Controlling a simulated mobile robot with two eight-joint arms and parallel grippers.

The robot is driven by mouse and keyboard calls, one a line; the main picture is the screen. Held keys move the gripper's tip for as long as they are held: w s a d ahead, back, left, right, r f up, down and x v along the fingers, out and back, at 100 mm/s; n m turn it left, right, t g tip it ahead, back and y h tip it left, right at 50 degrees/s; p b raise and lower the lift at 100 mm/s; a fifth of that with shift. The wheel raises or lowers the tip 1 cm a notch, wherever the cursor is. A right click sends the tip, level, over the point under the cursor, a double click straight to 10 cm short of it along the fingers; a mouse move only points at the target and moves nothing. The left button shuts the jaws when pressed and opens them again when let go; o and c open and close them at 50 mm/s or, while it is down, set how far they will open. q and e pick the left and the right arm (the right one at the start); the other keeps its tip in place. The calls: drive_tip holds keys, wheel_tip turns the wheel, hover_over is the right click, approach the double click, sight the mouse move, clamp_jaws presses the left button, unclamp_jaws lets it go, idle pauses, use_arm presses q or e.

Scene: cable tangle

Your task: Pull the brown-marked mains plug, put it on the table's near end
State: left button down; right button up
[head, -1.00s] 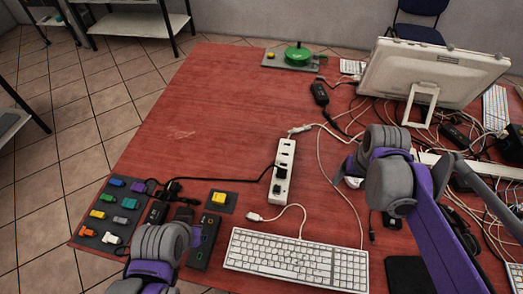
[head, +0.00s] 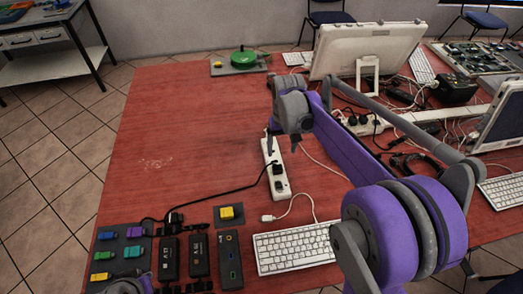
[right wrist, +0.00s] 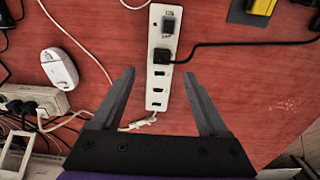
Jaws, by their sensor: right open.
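A white power strip (head: 271,153) lies on the red table (head: 190,120). A black plug (head: 277,169) sits in it, its black cable running left. In the right wrist view the plug (right wrist: 162,56) and its cable show near one end of the strip (right wrist: 156,100), beside a dark switch-like part (right wrist: 169,25). I cannot make out a brown mark. My right gripper (head: 282,146) is open and empty above the strip's far part. Its fingers (right wrist: 158,80) spread either side of the strip in the wrist view, with the plug beyond the tips.
A white keyboard (head: 295,247) and a mat with coloured blocks (head: 121,262) lie at the near side, with dark adapters (head: 169,258) between them. A white mouse (right wrist: 60,68) and tangled cables lie nearby. The table's left middle is clear.

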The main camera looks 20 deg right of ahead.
sight(278, 169)
drive_tip(key=f, duration=1.1)
drive_tip(key=shift+w+a+b, duration=0.15)
drive_tip(key=shift+w+b, duration=0.1)
drive_tip(key=shift+b, duration=0.1)
clamp_jaws()
idle(0.3)
